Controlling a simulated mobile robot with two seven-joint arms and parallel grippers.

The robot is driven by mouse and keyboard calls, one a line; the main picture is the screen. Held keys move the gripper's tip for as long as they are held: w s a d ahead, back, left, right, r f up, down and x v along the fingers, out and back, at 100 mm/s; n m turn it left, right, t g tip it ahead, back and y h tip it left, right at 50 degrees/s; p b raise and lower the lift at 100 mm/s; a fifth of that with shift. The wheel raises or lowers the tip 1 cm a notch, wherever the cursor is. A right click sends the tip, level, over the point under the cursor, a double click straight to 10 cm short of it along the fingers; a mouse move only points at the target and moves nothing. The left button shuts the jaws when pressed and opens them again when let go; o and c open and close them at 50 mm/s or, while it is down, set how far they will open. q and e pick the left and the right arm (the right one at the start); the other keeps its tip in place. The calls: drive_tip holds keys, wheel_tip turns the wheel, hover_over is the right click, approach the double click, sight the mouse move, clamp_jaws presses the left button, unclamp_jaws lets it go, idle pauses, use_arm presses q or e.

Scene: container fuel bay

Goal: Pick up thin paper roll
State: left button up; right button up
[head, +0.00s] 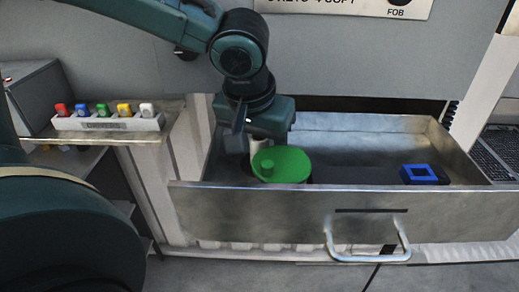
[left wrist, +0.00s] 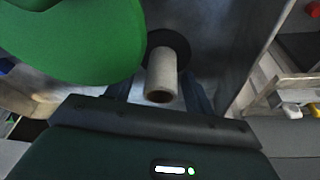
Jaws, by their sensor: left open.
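The thin paper roll (left wrist: 160,76) is a pale, narrow cylinder with a brown hollow end, beside a dark disc (left wrist: 172,42) in the left wrist view. In the head view a pale part of the roll (head: 260,145) shows just below my gripper, inside the open drawer. My left gripper (left wrist: 157,90) is open, with one finger on each side of the roll; I cannot tell whether they touch it. My right gripper is not in view.
A green disc with a knob (head: 287,165) sits close beside the roll. A blue square frame (head: 420,174) lies at the drawer's right. The metal drawer (head: 300,212) has walls around it. A rack of coloured tags (head: 108,124) sits on a left shelf.

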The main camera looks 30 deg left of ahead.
use_arm(q)
drive_tip(key=shift+c, duration=0.4)
drive_tip(key=c, duration=0.9)
drive_tip(key=shift+r, duration=0.1)
drive_tip(key=shift+c, duration=0.2)
